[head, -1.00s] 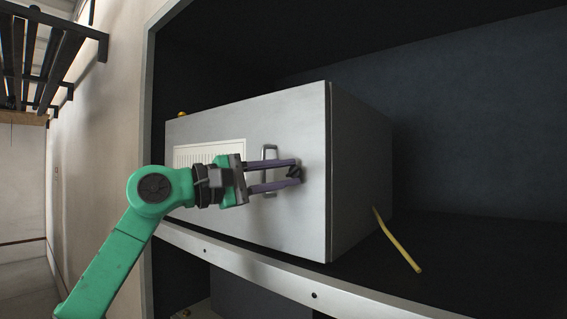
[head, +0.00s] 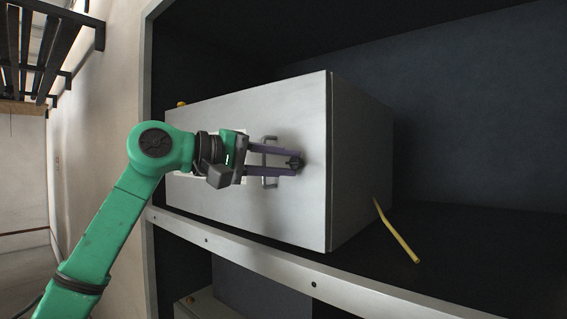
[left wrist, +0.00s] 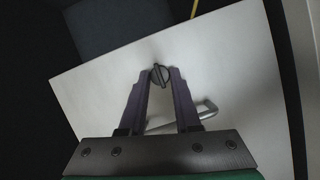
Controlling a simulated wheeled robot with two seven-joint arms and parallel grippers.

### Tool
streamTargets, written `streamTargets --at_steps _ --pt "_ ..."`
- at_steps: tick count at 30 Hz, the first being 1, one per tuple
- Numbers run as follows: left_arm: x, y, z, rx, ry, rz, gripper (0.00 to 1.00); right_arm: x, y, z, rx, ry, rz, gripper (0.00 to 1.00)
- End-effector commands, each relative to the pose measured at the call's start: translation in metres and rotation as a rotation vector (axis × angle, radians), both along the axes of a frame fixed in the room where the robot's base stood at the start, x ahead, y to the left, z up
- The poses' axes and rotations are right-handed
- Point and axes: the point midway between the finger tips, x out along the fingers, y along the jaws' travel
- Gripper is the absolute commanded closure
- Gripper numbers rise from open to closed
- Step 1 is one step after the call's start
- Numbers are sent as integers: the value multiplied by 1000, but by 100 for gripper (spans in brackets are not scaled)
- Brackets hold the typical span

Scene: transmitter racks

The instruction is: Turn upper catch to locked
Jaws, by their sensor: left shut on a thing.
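The upper catch is a small dark round knob with a raised bar, on the front of a light grey box (head: 310,110). In the left wrist view the catch (left wrist: 159,75) sits between the two purple fingertips of my left gripper (left wrist: 160,80). In the head view my left gripper (head: 296,163) reaches in from the left, its fingertips shut on the catch (head: 296,163) and partly hiding it. The bar of the catch runs nearly along the fingers in the left wrist view. My right gripper is in neither view.
A metal handle (head: 267,180) stands out from the box front behind the fingers; it also shows in the left wrist view (left wrist: 205,110). The box rests on a rack shelf with a pale front edge (head: 260,262). A yellow rod (head: 397,232) is to its right.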

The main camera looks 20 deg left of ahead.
Motion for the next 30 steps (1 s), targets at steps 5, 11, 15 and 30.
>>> streamTargets --at_steps 5,11,15,30 --pt "0 0 -1 5 -1 0 100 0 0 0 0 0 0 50" --pt "0 0 -1 5 -1 0 57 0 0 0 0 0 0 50" --pt "0 0 -1 4 -1 0 38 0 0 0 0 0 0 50" --pt "-37 36 0 0 -5 4 38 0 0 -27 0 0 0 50"
